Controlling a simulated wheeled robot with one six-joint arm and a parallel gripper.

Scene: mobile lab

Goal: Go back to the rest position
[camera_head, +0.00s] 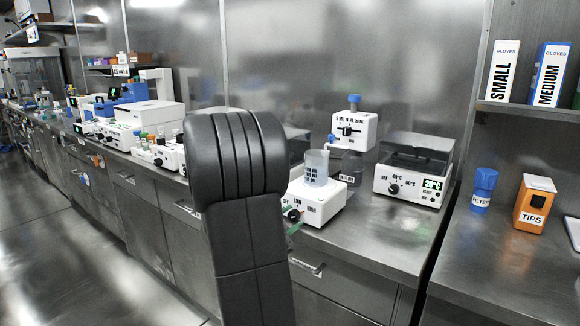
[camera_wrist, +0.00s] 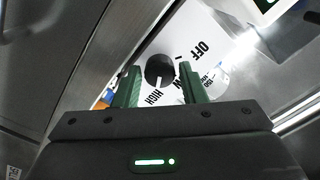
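My gripper (camera_wrist: 159,68) shows in the wrist view as two green fingers standing apart, with nothing held between them. Beyond the fingertips is the black dial (camera_wrist: 160,71) of a white stirrer with OFF, LOW and HIGH marks. The dial appears between the fingers in the picture; I cannot tell any contact. In the head view my dark arm covers the centre and hides most of the gripper; a bit of green finger shows by the front of the white stirrer (camera_head: 322,207), near its dial (camera_head: 292,215).
A beaker (camera_head: 316,168) stands on the stirrer. A white dispenser (camera_head: 352,131) is behind it, and a heater (camera_head: 414,172) with a lit display is to the right. A blue filter holder (camera_head: 483,188) and orange tips box (camera_head: 535,203) stand farther right. Open floor (camera_head: 75,265) lies left.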

